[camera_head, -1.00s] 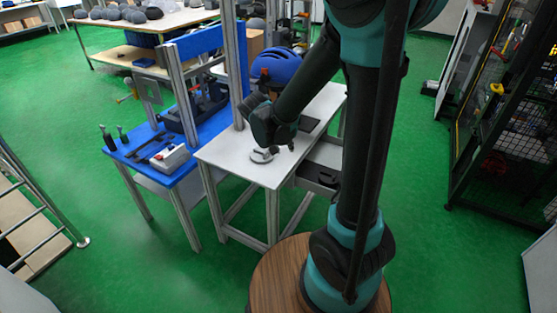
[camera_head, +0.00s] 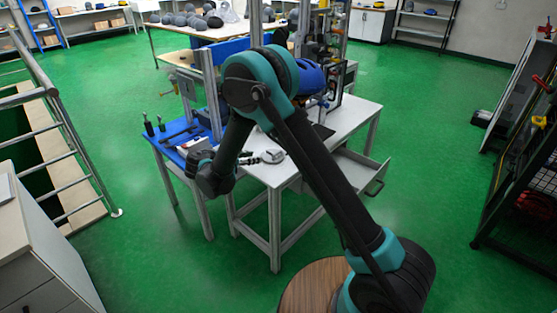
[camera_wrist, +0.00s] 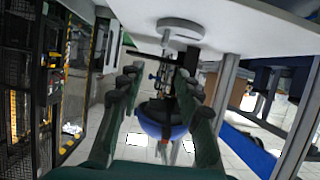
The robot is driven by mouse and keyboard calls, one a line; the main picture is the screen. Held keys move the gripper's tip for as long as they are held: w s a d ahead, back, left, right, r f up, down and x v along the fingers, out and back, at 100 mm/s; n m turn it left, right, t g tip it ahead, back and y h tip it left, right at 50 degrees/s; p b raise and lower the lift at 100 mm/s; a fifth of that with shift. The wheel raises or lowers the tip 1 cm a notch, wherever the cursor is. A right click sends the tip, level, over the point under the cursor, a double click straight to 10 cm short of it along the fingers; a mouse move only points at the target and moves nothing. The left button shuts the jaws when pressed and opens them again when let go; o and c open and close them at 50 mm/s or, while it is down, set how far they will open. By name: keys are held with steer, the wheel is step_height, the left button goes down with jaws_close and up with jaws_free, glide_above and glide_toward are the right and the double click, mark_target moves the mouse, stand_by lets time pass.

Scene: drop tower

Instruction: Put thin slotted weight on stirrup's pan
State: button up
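Pale grey round discs lie on the white table (camera_head: 300,135), near its front-left part. They show in the head view as a pale disc (camera_head: 272,156) and from the wrist as a broad disc (camera_wrist: 181,27) with a smaller round piece overlapping it. I cannot tell whether the thin slotted weight is one of these. My gripper (camera_head: 252,158) is just left of the disc, pointing towards it. In the wrist view my gripper (camera_wrist: 158,75) is open, with its fingers wide apart and nothing held between them. I cannot clearly make out the stirrup or its pan.
A blue helmet (camera_head: 308,76) sits by the tower frame, behind my arm; the wrist view also shows it (camera_wrist: 160,120). A blue-topped table (camera_head: 163,140) with tools adjoins on the left. An open drawer (camera_head: 350,178) juts out right.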

mark_target(275, 154)
steer(key=x, duration=1.1)
steer(key=shift+w+f, duration=0.15)
steer(key=shift+f, duration=0.05)
steer(key=shift+a+f+x, duration=0.1)
steer(key=shift+x, duration=0.85)
steer(key=shift+a+f+x, duration=0.1)
steer(key=shift+a+x, duration=0.05)
steer(key=shift+x, duration=0.8)
steer(key=shift+a+f+x, duration=0.1)
steer(key=shift+x, duration=0.85)
steer(key=shift+w, duration=0.1)
steer(key=shift+c, duration=0.2)
jaws_close()
